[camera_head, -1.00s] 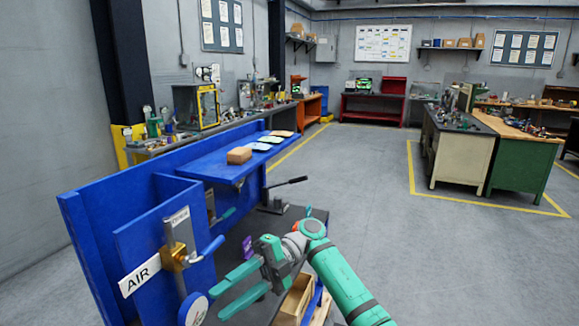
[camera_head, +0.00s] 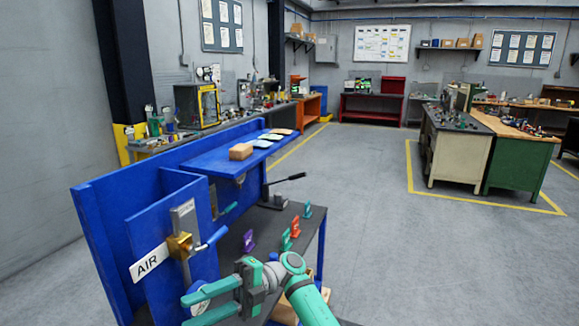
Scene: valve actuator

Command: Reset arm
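My gripper (camera_head: 189,309) is at the bottom of the view, with its two teal fingers apart and pointing left. Nothing shows between them except a pale round part behind, partly covered. My green arm (camera_head: 308,303) reaches in from the bottom. The gripper is below and in front of the brass air valve (camera_head: 180,246), apart from it in the picture. The valve sits on a blue panel (camera_head: 143,228) beside a white AIR label (camera_head: 150,262). Its blue lever (camera_head: 212,238) slants up to the right.
The dark bench top (camera_head: 268,219) bears a purple piece (camera_head: 249,241), teal and red pieces and a black-handled lever (camera_head: 285,181). A blue shelf (camera_head: 222,160) holds a tan block (camera_head: 241,151). A wooden box sits under the arm. Open grey floor (camera_head: 370,220) lies right.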

